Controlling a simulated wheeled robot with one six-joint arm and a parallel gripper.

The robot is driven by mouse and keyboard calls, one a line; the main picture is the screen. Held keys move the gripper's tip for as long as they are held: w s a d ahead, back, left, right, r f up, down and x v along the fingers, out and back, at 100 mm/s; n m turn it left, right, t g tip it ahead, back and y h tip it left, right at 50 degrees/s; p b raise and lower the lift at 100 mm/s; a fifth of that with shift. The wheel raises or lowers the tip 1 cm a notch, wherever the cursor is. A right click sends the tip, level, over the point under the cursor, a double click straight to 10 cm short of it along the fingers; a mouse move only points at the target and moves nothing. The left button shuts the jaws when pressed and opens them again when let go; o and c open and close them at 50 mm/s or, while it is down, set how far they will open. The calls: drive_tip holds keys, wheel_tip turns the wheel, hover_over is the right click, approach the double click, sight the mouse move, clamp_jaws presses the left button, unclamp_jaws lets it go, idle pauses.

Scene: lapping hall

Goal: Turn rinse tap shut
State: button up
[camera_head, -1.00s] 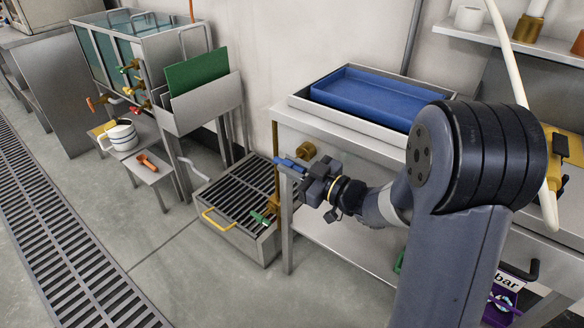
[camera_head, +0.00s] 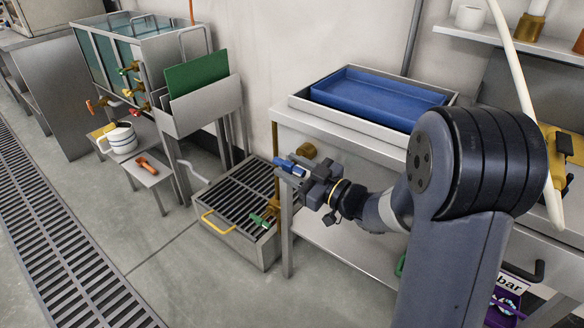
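A blue lever-like piece (camera_head: 288,167) shows at the tip of my gripper (camera_head: 300,172), beside a brass fitting (camera_head: 306,150) at the left corner of the steel bench. The fingers are small and dark here, so I cannot tell whether they touch or close on the blue piece. A brass tap with a green handle (camera_head: 259,220) sits lower, over the right side of a floor grate. Several taps with coloured handles (camera_head: 131,68) are on the glass tank at the left. No label shows which one is the rinse tap.
The steel bench (camera_head: 340,141) carries a blue tray (camera_head: 375,97) and stands close to my gripper. The grated basin (camera_head: 232,240) with a yellow handle is on the floor below. The floor in front is clear.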

drive_tip(key=p+v, duration=0.2)
drive_tip(key=v, duration=0.8)
drive_tip(key=shift+s+d, duration=0.3)
drive_tip(key=shift+w+a+f, duration=0.1)
drive_tip(key=b+x, duration=0.2)
drive_tip(key=x, duration=0.8)
drive_tip(key=shift+a, duration=0.15)
drive_tip(key=shift+w+a, duration=0.2)
drive_tip(key=shift+w, duration=0.05)
drive_tip(key=shift+d+r, duration=0.1)
drive_tip(key=shift+r, duration=0.1)
drive_tip(key=shift+p, duration=0.3)
drive_tip(key=shift+f+b, duration=0.25)
drive_tip(key=shift+b, duration=0.15)
